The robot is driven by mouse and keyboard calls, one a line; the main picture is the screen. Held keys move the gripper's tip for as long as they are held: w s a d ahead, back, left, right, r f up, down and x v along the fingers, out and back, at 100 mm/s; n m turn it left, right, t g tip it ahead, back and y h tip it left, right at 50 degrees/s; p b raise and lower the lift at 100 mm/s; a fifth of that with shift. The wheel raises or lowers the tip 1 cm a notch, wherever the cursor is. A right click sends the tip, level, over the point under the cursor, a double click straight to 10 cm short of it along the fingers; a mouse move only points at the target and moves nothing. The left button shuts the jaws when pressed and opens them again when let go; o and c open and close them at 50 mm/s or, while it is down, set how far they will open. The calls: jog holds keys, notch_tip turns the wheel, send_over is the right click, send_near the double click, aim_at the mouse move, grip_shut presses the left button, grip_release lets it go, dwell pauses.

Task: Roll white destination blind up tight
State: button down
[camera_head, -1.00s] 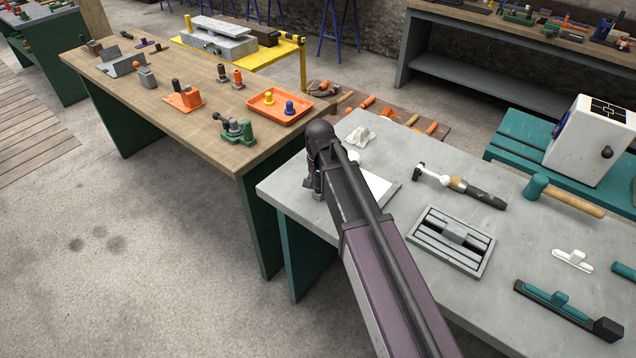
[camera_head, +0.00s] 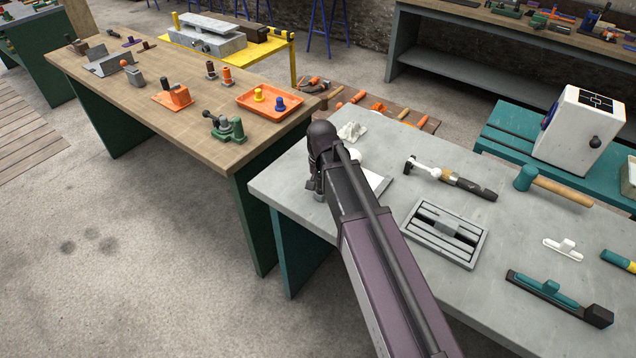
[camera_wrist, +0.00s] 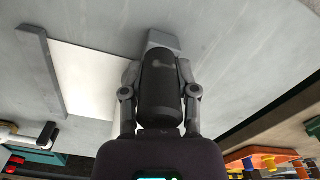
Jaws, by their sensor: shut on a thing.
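A flat white sheet, the blind (camera_head: 376,181), lies on the grey table, partly hidden behind my arm in the head view. In the wrist view the white sheet (camera_wrist: 88,82) lies left of my gripper (camera_wrist: 160,58), with a grey bar (camera_wrist: 45,75) along its far left edge. My gripper points down at the table by the sheet's right edge. It is shut on a small grey block (camera_wrist: 163,39) at that edge; the dark gripper body hides the contact. In the head view my gripper (camera_head: 319,190) is mostly hidden by my arm.
A slotted grey plate (camera_head: 445,232), a dark-handled tool (camera_head: 455,181), a teal mallet (camera_head: 550,185) and a long teal tool (camera_head: 555,295) lie to the right.

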jog(key=shift+s+d, duration=0.85)
jog(key=shift+d, duration=0.25)
jog(key=shift+s+d, duration=0.9)
jog(key=shift+d, duration=0.2)
jog(key=shift+s+d, duration=0.85)
jog(key=shift+d, duration=0.25)
jog(key=shift+c, duration=1.5)
grip_release()
